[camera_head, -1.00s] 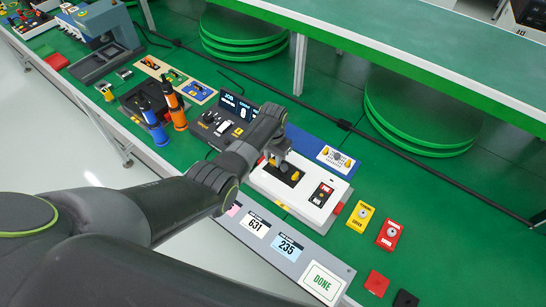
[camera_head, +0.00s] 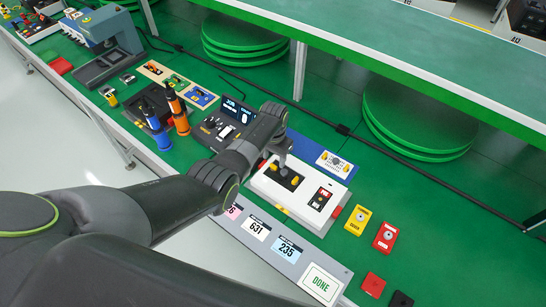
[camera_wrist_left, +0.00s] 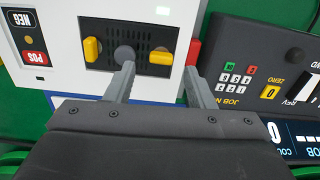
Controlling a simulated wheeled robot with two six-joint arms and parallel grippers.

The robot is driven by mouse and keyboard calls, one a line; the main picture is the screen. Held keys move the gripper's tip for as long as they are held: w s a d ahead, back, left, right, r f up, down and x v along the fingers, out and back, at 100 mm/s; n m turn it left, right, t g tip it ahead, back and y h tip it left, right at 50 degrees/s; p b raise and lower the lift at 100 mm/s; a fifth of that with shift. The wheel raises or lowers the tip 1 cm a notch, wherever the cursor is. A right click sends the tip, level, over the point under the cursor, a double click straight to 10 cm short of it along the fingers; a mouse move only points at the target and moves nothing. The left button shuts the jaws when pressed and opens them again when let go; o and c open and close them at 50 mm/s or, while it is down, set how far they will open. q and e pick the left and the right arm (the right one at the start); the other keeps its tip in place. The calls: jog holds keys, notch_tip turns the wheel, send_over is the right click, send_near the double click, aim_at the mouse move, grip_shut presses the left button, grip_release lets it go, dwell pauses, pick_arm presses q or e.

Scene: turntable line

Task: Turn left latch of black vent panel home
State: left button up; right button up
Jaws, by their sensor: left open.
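The black vent panel (camera_wrist_left: 140,32) is set in the top of a white box (camera_head: 262,184). In the left wrist view it has a grey round knob (camera_wrist_left: 124,54) in its middle and a yellow latch on each side. The wrist picture is turned around against the head view, so the left latch (camera_wrist_left: 160,56) shows on the right there, lying crosswise. The other latch (camera_wrist_left: 91,49) stands upright in that picture. My left gripper (camera_wrist_left: 158,72) is open and empty, its fingertips either side of the left latch's near side. Contact cannot be told. My right gripper is not in view.
A dark job console (camera_wrist_left: 255,75) stands close beside the box. Yellow (camera_head: 358,220) and red (camera_head: 385,236) blocks lie to its right. A grey label strip (camera_head: 262,238) runs along the front. Orange and blue bottles (camera_head: 155,130) stand to the left.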

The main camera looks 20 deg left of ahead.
aim_at(272, 165)
pick_arm(q)
jog(key=shift+a+r+p, duration=0.2)
jog(key=shift+r+p, duration=1.65)
jog(key=shift+r, duration=0.5)
jog(key=shift+f, duration=0.1)
